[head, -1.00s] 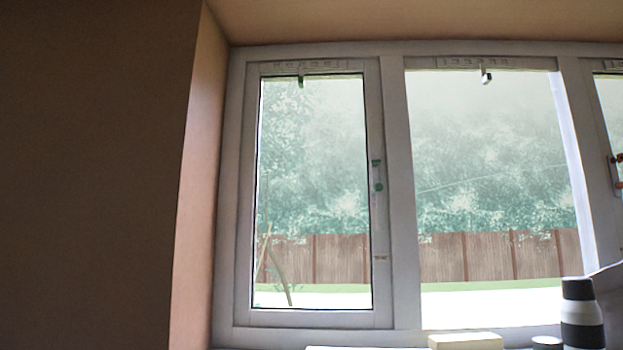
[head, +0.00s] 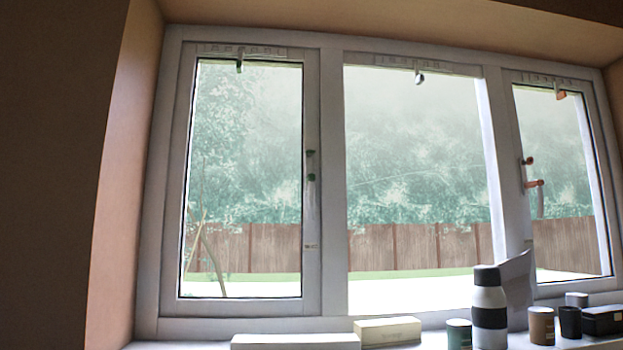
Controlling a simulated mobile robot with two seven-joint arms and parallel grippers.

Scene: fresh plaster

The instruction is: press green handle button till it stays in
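A white three-pane window fills most of the head view. On the right frame of its left pane is a small handle with a green button (head: 311,177) and a dark green part just above it. The right pane has a handle with orange-red parts (head: 533,184). Green (head: 239,66), white (head: 419,78) and orange (head: 560,95) fittings hang at the tops of the panes. Whether the green button is in or out is too small to tell. Neither of my grippers is in view.
On the sill stand a long white box (head: 295,342), a cream box (head: 387,331), a green can (head: 459,334), a black-and-white bottle (head: 489,310), a tan can (head: 541,326), a black cup (head: 570,322) and a black box (head: 602,320). A dark wall (head: 50,180) is at left.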

